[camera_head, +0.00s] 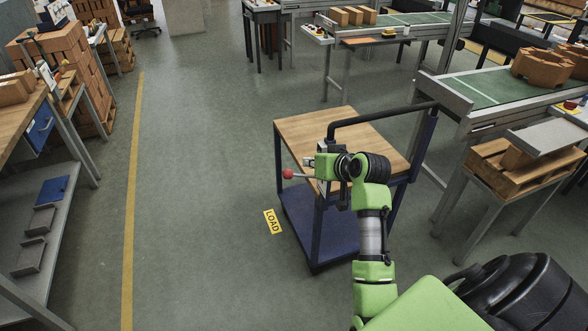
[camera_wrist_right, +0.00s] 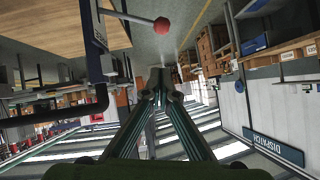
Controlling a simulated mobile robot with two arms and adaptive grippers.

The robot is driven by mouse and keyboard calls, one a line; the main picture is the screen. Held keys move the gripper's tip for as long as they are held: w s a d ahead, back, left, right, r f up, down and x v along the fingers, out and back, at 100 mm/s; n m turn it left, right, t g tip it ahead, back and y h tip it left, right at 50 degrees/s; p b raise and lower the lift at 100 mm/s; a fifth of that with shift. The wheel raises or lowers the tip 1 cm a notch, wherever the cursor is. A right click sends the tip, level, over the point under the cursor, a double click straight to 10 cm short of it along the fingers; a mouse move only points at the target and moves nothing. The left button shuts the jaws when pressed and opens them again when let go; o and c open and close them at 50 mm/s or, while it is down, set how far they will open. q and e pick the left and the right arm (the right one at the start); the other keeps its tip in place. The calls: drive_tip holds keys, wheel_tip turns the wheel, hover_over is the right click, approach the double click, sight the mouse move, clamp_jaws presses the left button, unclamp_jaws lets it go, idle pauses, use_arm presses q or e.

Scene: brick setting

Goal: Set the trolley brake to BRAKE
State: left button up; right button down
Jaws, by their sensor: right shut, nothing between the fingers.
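The trolley (camera_head: 365,142) has a wooden top, a dark blue frame and a blue lower shelf. A brake lever with a red knob (camera_head: 288,174) sticks out to the left from its near side. In the right wrist view the red knob (camera_wrist_right: 161,25) sits on a pale rod from a plate with lettering (camera_wrist_right: 99,38) that I cannot read. My right gripper (camera_head: 309,161) is at the trolley's near left corner, close to the lever. Its fingers (camera_wrist_right: 161,75) are shut and empty, apart from the knob in the wrist view. My left gripper is not in view.
A black push handle (camera_head: 385,115) rises over the trolley top beside my right wrist. A yellow LOAD label (camera_head: 272,221) lies on the floor to the left. Conveyors (camera_head: 480,98) and a pallet stand (camera_head: 495,160) are at right.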

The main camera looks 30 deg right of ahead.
drive_tip(key=p, duration=0.1)
hover_over(303, 175)
drive_tip(key=s+a, duration=0.2)
drive_tip(key=a, duration=0.2)
wheel_tip(303, 175, down, 4)
drive_tip(key=f, duration=0.3)
drive_tip(key=f+p, duration=0.1)
drive_tip(key=shift+w+a+f, duration=0.15)
drive_tip(key=shift+w+a, duration=0.15)
